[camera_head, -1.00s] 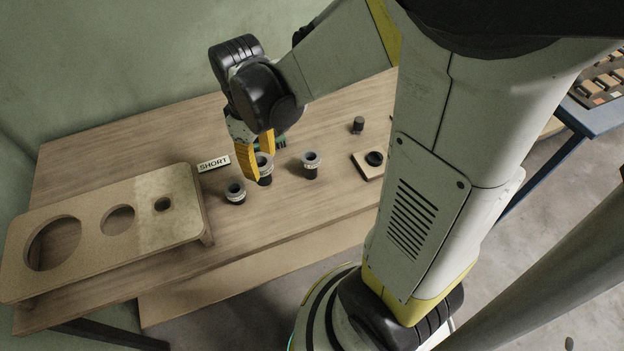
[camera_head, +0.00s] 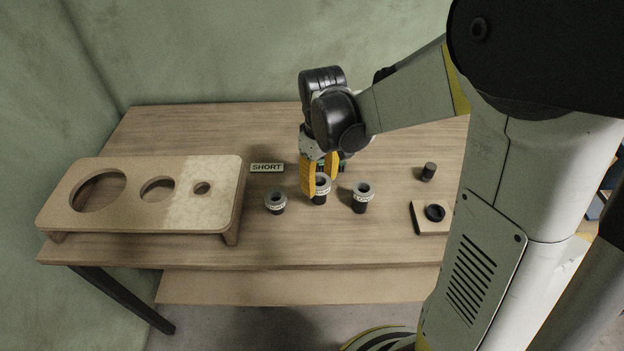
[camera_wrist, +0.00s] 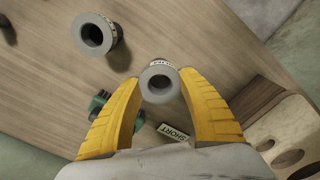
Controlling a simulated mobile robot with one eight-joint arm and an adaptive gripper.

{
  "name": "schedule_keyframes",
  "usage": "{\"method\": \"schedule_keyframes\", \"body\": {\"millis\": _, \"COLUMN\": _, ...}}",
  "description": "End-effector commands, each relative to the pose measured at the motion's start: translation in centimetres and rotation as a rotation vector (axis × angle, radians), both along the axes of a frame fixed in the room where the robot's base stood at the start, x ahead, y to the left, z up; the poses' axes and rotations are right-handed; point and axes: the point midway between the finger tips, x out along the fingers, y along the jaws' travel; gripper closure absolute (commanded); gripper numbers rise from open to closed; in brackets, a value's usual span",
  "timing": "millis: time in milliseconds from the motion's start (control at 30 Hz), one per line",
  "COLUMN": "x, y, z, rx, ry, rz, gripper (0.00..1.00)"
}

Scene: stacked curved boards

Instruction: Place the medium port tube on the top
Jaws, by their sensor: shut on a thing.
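My gripper (camera_head: 319,180) points down with its yellow fingers on either side of the middle grey-and-black port tube (camera_head: 321,198). In the wrist view the fingers (camera_wrist: 162,80) are shut on this tube (camera_wrist: 159,91), which has a pale ring with lettering too small to read. It is upright at the table; I cannot tell whether it is lifted. A second port tube (camera_head: 276,203) stands to its left and a third port tube (camera_head: 362,200) to its right. The raised curved board (camera_head: 140,215) with three round holes of different sizes is at the left.
A SHORT label (camera_head: 267,168) lies behind the tubes. A small dark cylinder (camera_head: 428,172) and a square block with a black ring (camera_head: 422,212) are at the right. A green-and-black object (camera_wrist: 97,103) shows beside the left finger. The wooden table (camera_head: 200,130) is clear at the back left.

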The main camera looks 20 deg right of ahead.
Motion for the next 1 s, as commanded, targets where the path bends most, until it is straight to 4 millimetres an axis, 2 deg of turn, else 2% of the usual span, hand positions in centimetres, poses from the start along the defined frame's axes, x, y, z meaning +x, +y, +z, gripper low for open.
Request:
{"method": "schedule_keyframes", "body": {"millis": 133, "x": 0.3, "y": 0.1, "z": -0.9, "rx": 0.000, "ry": 0.000, "rz": 0.000, "gripper": 0.94}}
{"method": "schedule_keyframes", "body": {"millis": 367, "x": 0.3, "y": 0.1, "z": -4.3, "rx": 0.000, "ry": 0.000, "rz": 0.000, "gripper": 0.94}}
{"method": "schedule_keyframes", "body": {"millis": 733, "x": 0.2, "y": 0.1, "z": -4.6, "rx": 0.000, "ry": 0.000, "rz": 0.000, "gripper": 0.94}}
{"method": "schedule_keyframes", "body": {"millis": 767, "x": 0.2, "y": 0.1, "z": -4.5, "rx": 0.000, "ry": 0.000, "rz": 0.000, "gripper": 0.47}}
{"method": "schedule_keyframes", "body": {"millis": 800, "x": 0.2, "y": 0.1, "z": -4.5, "rx": 0.000, "ry": 0.000, "rz": 0.000, "gripper": 0.35}}
{"method": "schedule_keyframes", "body": {"millis": 1000, "x": 0.2, "y": 0.1, "z": -4.4, "rx": 0.000, "ry": 0.000, "rz": 0.000, "gripper": 0.33}}
